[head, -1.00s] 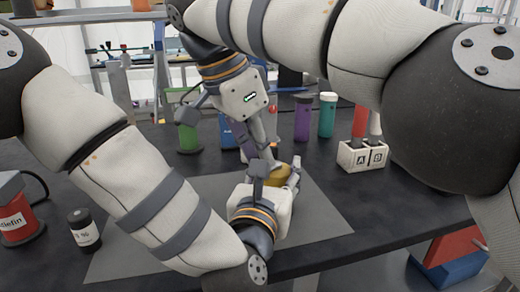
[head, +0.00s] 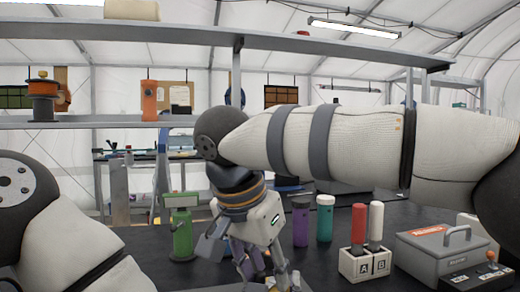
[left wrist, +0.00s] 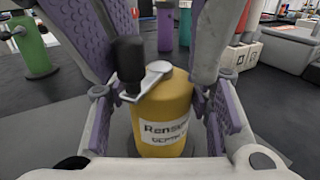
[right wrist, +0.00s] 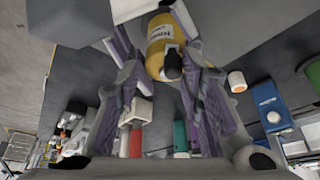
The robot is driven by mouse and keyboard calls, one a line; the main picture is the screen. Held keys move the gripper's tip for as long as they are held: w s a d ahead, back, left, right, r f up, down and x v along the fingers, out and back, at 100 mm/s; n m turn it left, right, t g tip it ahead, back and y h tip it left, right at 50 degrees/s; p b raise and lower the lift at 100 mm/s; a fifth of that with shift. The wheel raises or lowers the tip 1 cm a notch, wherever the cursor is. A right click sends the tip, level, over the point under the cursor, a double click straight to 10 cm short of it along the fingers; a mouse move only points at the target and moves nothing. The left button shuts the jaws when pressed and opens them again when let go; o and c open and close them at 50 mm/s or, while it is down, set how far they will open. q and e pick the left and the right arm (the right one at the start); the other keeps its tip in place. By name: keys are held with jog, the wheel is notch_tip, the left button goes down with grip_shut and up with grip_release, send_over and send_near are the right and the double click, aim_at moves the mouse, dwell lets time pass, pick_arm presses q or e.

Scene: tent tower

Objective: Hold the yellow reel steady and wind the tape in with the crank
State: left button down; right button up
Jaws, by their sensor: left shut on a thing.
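The yellow reel (left wrist: 165,115) stands upright in the left wrist view, with a white label on its side. A metal crank arm (left wrist: 150,80) with a black knob (left wrist: 129,60) is on its top. My left gripper (left wrist: 152,45) is shut on the reel, one finger on each side. The reel also shows at the top of the right wrist view (right wrist: 160,40). My right gripper (right wrist: 160,62) is open, with the knob between its fingers, nearer the right one; contact is unclear. In the head view my right gripper (head: 266,275) is at the bottom edge; the reel is out of frame.
A white A/B block (head: 368,264) holds red and white handles. A grey case (head: 440,250) stands at right. A shelf (head: 300,48) crosses above.

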jog(key=s+r+n+y, duration=0.1)
jog(key=s+r+n, duration=0.35)
jog(key=r, duration=0.65)
jog(key=w+d+r+m+t+y, duration=0.2)
jog(key=w+r+m+t, duration=0.2)
jog(key=w+r+t, duration=0.7)
jog(key=a+r+n+t+y, duration=0.3)
jog(key=r+y, duration=0.3)
jog(key=r, duration=0.5)
jog(key=shift+r+t, duration=0.4)
jog(key=shift+t, duration=0.2)
jog(key=shift+w, duration=0.15)
jog(key=c, duration=0.3)
